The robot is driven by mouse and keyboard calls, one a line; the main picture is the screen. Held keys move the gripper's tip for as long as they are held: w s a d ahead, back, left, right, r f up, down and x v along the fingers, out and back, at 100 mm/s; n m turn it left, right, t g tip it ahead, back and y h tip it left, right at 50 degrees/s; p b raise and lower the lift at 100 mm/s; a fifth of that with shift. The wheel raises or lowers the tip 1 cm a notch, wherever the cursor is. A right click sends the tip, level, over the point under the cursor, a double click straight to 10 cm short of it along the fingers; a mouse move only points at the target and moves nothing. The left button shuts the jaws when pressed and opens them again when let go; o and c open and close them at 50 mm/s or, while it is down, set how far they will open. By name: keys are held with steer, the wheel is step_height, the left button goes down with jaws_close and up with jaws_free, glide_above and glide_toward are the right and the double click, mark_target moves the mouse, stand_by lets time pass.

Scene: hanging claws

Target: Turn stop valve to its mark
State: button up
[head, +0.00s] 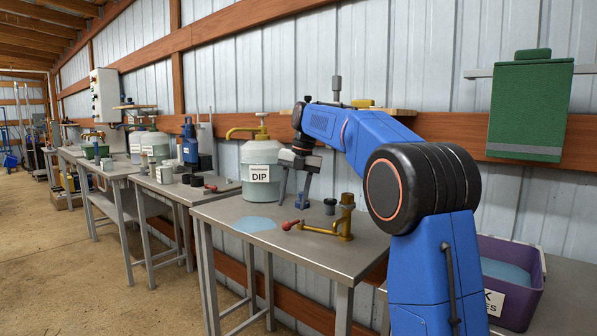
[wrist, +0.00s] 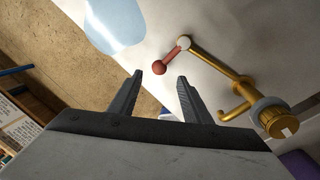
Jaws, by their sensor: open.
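The stop valve is a brass pipe piece (head: 345,222) standing on the metal table, with a brass arm running left to a red-handled end (head: 290,225). In the wrist view the red lever (wrist: 171,59) meets a pale round pivot at the end of the brass pipe (wrist: 215,65). A mark for the lever cannot be made out. My gripper (head: 295,196) is above the table, behind the valve in the head view. In the wrist view my gripper (wrist: 168,82) has its two fingers apart and empty, with the red lever just beyond the fingertips.
A large jug labelled DIP (head: 262,174) stands at the back of the table, close to my gripper. A pale blue puddle or mat (head: 255,224) lies at the front left. A purple bin (head: 510,280) is at the right. Other benches run away to the left.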

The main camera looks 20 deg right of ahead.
step_height(320, 180, up, 10)
steer(key=d, duration=0.1)
steer(key=shift+s+d, duration=0.4)
steer(key=shift+f, duration=0.1)
steer(key=s+a+f+m+t+h, duration=0.1)
steer(key=s+f+m, duration=0.3)
steer(key=s+m, duration=0.55)
steer(key=s+f+m+t, duration=0.1)
steer(key=s+f+m, duration=0.4)
steer(key=s, duration=0.8)
steer(key=s+f+m+t+h, duration=0.1)
steer(key=s+f+m+t, duration=0.1)
steer(key=s+f+m, duration=1.4)
steer(key=s+f, duration=0.7)
steer(key=shift+d+m, duration=0.35)
steer(key=shift+s, duration=0.1)
